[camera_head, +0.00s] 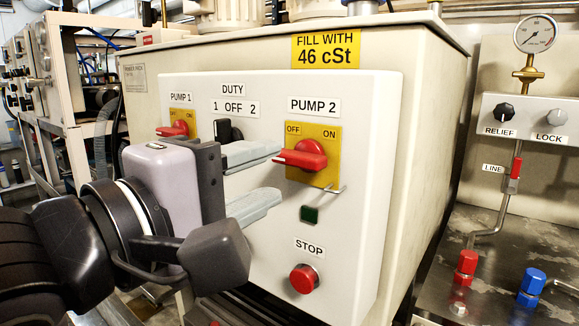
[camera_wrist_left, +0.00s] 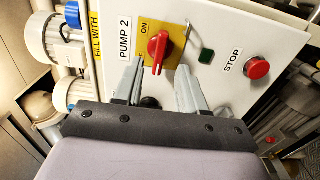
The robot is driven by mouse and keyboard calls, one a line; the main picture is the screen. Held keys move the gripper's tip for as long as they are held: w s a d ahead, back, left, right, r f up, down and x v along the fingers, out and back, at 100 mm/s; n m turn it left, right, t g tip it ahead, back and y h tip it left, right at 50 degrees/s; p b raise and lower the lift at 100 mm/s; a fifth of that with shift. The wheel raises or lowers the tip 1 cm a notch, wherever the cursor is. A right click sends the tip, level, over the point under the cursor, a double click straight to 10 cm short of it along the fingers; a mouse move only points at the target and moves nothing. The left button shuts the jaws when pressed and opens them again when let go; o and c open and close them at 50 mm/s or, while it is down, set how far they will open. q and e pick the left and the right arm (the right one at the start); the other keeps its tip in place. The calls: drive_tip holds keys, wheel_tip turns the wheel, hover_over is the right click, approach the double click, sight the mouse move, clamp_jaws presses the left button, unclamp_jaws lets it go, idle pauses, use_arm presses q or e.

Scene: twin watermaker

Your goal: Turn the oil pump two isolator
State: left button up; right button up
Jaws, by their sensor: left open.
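The pump two isolator is a red handle (camera_head: 303,155) on a yellow plate marked OFF and ON, under the PUMP 2 label (camera_head: 314,105). Its handle lies roughly level across the plate. My left gripper (camera_head: 278,172) is open, with its two grey fingers pointing at the isolator from the left. The upper finger's tip is close to the handle's left end; I cannot tell whether it touches. My right gripper is not in view.
The white panel also holds the PUMP 1 red isolator (camera_head: 173,129), a black duty knob (camera_head: 228,130), a dark green square (camera_head: 310,214) and a red stop button (camera_head: 304,279) below. A thin metal hook or loop (camera_head: 336,189) sits at the plate's lower edge. Gauge and valves stand right.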

sight(294, 162)
use_arm(q)
drive_tip(key=shift+x, duration=2.85)
clamp_jaws()
